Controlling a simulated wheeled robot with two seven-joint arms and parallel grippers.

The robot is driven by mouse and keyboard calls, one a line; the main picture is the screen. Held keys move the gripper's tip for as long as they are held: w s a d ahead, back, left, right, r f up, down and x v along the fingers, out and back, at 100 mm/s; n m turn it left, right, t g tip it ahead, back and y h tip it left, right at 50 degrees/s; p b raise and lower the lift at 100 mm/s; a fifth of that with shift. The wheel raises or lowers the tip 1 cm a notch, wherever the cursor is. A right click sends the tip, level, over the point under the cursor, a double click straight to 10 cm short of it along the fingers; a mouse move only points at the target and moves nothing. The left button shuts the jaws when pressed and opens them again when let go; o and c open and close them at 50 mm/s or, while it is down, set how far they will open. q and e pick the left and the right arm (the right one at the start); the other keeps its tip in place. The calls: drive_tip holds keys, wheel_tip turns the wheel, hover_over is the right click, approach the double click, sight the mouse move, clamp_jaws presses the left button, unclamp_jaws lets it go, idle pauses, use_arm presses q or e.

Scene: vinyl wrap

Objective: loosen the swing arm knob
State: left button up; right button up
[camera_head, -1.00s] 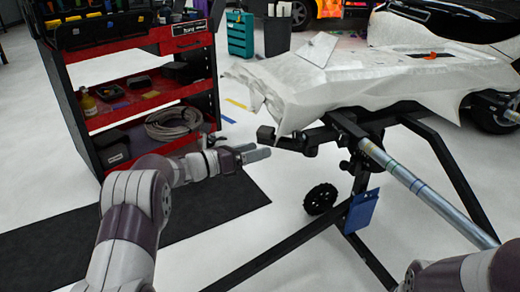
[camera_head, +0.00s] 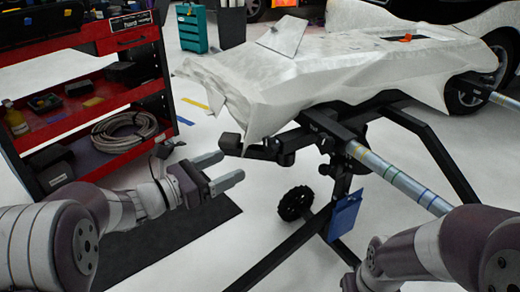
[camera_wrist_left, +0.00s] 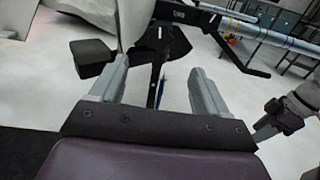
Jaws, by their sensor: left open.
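A black stand carries a dark swing arm (camera_head: 265,151) with a blocky black end (camera_head: 230,144). A small dark knob-like part (camera_head: 286,158) hangs under the arm; I cannot tell for sure that it is the swing arm knob. My left gripper (camera_head: 230,167) is open and empty, its grey fingers pointing right, just in front of and below the blocky end. In the left wrist view the black block (camera_wrist_left: 92,57) shows beside the left finger; contact cannot be told. My right arm is at the lower right; its gripper is mostly cut off.
A white-draped panel (camera_head: 330,65) lies on the stand. A banded tube (camera_head: 400,180) runs toward my right arm. A blue plate (camera_head: 344,214) and black wheel (camera_head: 295,203) are lower down. A red tool cart (camera_head: 90,105) stands left.

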sight(267, 149)
use_arm(q)
drive_tip(key=b+x, duration=0.1)
drive_tip(key=x, duration=0.3)
drive_tip(key=b+x, duration=0.2)
drive_tip(key=x, duration=0.3)
drive_tip(key=shift+w+d+f, duration=0.2)
drive_tip(key=shift+w, duration=0.05)
drive_tip(key=shift+w+d+r, duration=0.15)
drive_tip(key=shift+w+d, duration=0.2)
drive_tip(key=shift+d, duration=0.05)
drive_tip(key=c, duration=1)
